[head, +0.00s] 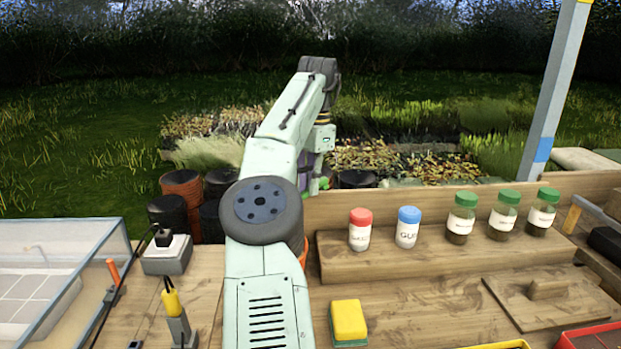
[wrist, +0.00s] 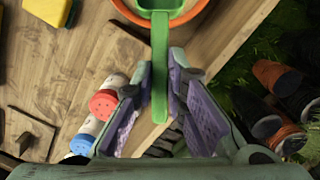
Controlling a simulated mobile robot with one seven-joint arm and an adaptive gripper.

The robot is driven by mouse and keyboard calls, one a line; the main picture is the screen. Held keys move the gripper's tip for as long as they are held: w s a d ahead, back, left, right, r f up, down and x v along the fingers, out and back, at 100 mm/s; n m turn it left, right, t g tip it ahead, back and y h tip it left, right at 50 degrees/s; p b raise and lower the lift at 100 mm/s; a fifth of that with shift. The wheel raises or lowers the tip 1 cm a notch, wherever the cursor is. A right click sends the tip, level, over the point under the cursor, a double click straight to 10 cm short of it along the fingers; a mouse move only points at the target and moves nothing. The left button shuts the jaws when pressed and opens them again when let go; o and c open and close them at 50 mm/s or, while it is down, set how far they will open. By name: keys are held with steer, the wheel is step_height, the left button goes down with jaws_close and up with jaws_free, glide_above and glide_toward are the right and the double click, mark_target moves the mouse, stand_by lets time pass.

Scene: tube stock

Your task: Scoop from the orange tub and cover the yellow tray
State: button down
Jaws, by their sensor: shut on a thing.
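My gripper (wrist: 159,85) is shut on the handle of a green scoop (wrist: 160,62), between its purple pads. The scoop's head lies over the opening of the orange tub (wrist: 127,12) at the top of the wrist view. I cannot tell whether it is inside or above the tub. In the head view my arm hides most of the tub, with only an orange sliver (head: 303,257) showing. My gripper (head: 318,180) is mostly hidden there too. The yellow tray (head: 505,345) shows only its rim at the bottom edge of the head view.
A wooden step holds a red-capped shaker (head: 360,230), a blue-capped shaker (head: 407,228) and several green-capped jars (head: 461,218). A yellow sponge (head: 348,321) lies in front. A red tray (head: 595,336) is at bottom right, a clear bin (head: 100,255) at left.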

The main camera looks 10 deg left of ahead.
steer(key=shift+s+a+f+t+h, duration=0.2)
steer(key=shift+s+a+t+h, duration=0.3)
steer(key=shift+s+t+h, duration=0.15)
steer(key=shift+a+t, duration=0.25)
steer(key=shift+s+a+f+t+h, duration=0.25)
steer(key=shift+s+a+t+h, duration=0.45)
steer(key=shift+t+h, duration=0.25)
steer(key=shift+s+a+f+t+h, duration=0.15)
steer(key=shift+f+t+h, duration=0.1)
steer(key=shift+h, duration=0.15)
step_height(320, 180, down, 3)
steer(key=shift+r+b, duration=0.2)
steer(key=shift+b, duration=0.9)
steer(key=shift+f+b, duration=0.85)
steer(key=shift+f, duration=0.45)
steer(key=shift+r+p, duration=0.5)
steer(key=shift+p, duration=1.15)
